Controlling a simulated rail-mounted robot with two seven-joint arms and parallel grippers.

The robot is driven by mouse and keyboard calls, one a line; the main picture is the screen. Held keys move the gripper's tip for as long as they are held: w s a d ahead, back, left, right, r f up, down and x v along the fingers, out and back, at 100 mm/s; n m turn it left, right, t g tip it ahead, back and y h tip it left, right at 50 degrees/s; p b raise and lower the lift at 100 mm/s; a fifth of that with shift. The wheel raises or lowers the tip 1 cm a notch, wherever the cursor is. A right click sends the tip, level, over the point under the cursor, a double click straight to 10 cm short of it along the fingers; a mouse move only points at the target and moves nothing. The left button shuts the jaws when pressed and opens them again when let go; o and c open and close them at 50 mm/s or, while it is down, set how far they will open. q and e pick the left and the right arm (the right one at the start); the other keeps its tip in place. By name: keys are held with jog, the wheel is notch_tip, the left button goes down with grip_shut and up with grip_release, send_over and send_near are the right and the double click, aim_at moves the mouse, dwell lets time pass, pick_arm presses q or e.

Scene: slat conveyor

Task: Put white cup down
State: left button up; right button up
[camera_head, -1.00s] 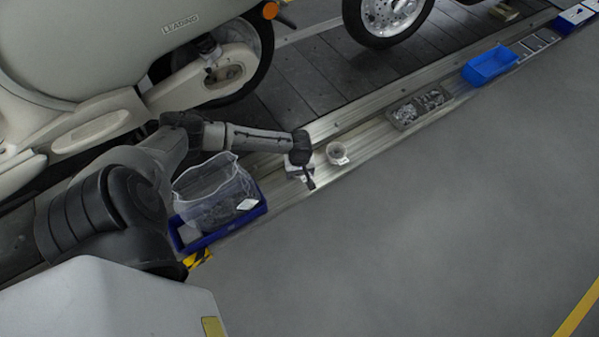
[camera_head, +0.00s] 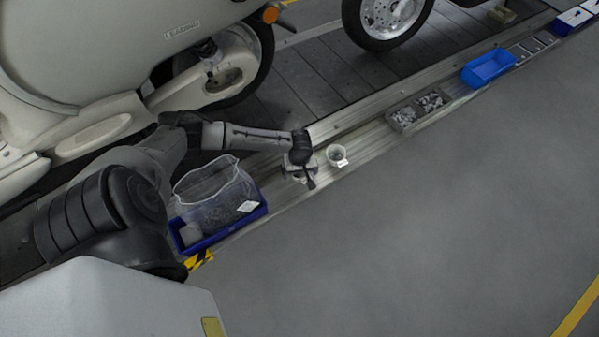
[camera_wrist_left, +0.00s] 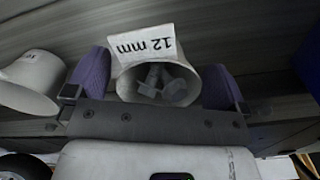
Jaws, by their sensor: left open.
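A white cup (camera_wrist_left: 128,86) labelled "12 mm" stands between the two purple fingers of my left gripper (camera_wrist_left: 155,82) in the left wrist view. It holds several metal bolts (camera_wrist_left: 165,85). The fingers are open, one on each side of the cup; I cannot tell if either touches it. In the head view my left gripper (camera_head: 300,173) is low over the rail ledge and mostly hides this cup. A second white cup (camera_head: 337,156) with a label stands just right of the gripper; it also shows at the left of the left wrist view (camera_wrist_left: 30,84). My right gripper is out of view.
A blue bin (camera_head: 243,222) with a clear bag (camera_head: 213,190) stands left of the gripper. Along the metal ledge to the right are a grey parts tray (camera_head: 404,117) and another blue bin (camera_head: 488,68). A scooter (camera_head: 130,45) stands behind. The grey floor in front is clear.

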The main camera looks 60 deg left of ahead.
pick_arm(q)
notch_tip(320, 180, up, 10)
jog(key=p, duration=0.5)
jog(key=shift+r, duration=0.15)
dwell(0.4)
